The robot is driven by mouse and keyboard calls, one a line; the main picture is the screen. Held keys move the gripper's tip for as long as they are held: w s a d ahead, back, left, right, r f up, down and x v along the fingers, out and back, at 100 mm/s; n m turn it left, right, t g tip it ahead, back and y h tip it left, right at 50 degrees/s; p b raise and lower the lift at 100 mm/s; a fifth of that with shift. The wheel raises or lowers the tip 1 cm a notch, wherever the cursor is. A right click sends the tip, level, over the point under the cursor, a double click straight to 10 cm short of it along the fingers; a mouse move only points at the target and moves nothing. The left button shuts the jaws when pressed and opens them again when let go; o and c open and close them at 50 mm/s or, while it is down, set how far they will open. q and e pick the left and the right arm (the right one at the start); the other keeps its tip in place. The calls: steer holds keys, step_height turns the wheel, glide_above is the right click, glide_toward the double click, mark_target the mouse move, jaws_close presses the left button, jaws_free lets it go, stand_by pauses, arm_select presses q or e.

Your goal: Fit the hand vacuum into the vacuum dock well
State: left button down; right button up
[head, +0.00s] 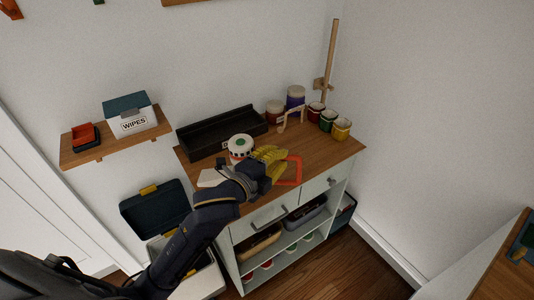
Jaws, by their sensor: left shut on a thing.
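My left gripper (268,156), with yellow fingers, is over the front middle of the wooden cabinet top (335,146). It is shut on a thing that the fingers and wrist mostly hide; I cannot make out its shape. A red-orange square outline (298,172) shows on the top just right of the fingers. A long black tray (190,145) lies along the wall behind. A round white thing with a green cap (240,143) is just behind the gripper. I cannot tell for certain which things are the hand vacuum and the dock well. My right gripper is not in view.
Several paint-like pots (341,130) stand at the back right, by an upright wooden pole (330,60). A pale flat thing (210,178) lies left of my wrist. A wall shelf (72,153) holds a wipes box (133,118).

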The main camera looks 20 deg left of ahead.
arm_select(q)
steer(key=s+d+r+m+g+h, duration=0.2)
steer(key=d+r+m+g+h, duration=0.15)
steer(key=d+m+h, duration=0.35)
steer(key=w+d+f+m+g+h, duration=0.2)
steer(key=w+d+f+g, duration=0.2)
steer(key=d+f, duration=0.1)
steer(key=shift+w+f+g+h, duration=0.25)
steer(key=shift+w+g+h, duration=0.05)
steer(key=shift+w+g, duration=0.1)
stand_by(0.4)
steer(key=shift+d, duration=0.1)
steer(key=shift+d+t, duration=0.15)
steer(key=shift+t, duration=0.1)
